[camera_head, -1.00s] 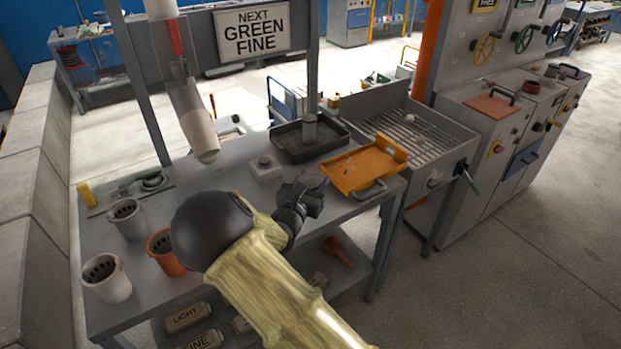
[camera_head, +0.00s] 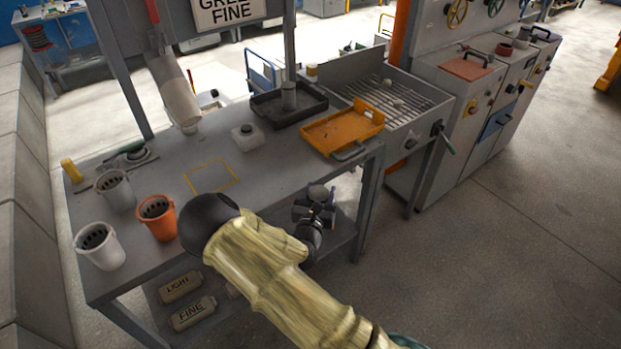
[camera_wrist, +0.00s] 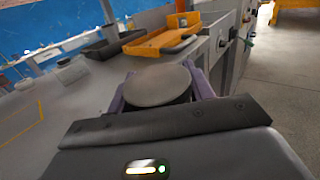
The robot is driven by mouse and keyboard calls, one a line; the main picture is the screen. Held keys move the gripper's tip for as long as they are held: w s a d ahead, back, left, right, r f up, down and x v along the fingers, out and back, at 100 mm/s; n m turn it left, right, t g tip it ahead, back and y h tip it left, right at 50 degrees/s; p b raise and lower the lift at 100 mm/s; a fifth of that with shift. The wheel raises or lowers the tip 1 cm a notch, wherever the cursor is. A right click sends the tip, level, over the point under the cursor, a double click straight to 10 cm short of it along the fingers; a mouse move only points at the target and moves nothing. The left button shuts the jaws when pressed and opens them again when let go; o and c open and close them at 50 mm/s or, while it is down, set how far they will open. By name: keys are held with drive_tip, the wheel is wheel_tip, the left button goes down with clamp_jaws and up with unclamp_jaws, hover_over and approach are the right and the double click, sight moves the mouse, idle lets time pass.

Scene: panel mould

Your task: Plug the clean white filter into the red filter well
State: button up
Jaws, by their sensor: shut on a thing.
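My gripper (camera_head: 316,207) is off the table's front right edge, over the lower shelf area. Its purple fingers are shut on a round-topped, pale grey-white filter (camera_wrist: 158,85); its dull flat top also shows in the head view (camera_head: 318,192), and the fingers and wrist hide its lower part. The red filter well (camera_head: 157,218), an orange-red cup with dark holes inside, stands at the table's left front, well apart from my gripper. A white well (camera_head: 98,246) and a grey well (camera_head: 115,191) stand beside it.
A black tray (camera_head: 262,105) holding a grey cylinder (camera_head: 289,96) and an orange tray (camera_head: 318,137) lie at the table's back right. A small white block with a knob (camera_head: 248,137) stands near a yellow outlined square (camera_head: 212,178). The table's middle is clear.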

drive_tip(key=s+d+f+n+y, duration=0.1)
drive_tip(key=s+d+f+y, duration=0.1)
drive_tip(key=s+d+f, duration=0.2)
drive_tip(key=s+d+f+n+y, duration=0.2)
drive_tip(key=s+d+f, duration=0.3)
drive_tip(key=f, duration=0.5)
drive_tip(key=shift+s+d+t+y, duration=0.3)
drive_tip(key=shift+s+y, duration=0.2)
drive_tip(key=shift+s, duration=0.25)
drive_tip(key=shift+w+d+f, duration=0.1)
drive_tip(key=shift+d, duration=0.05)
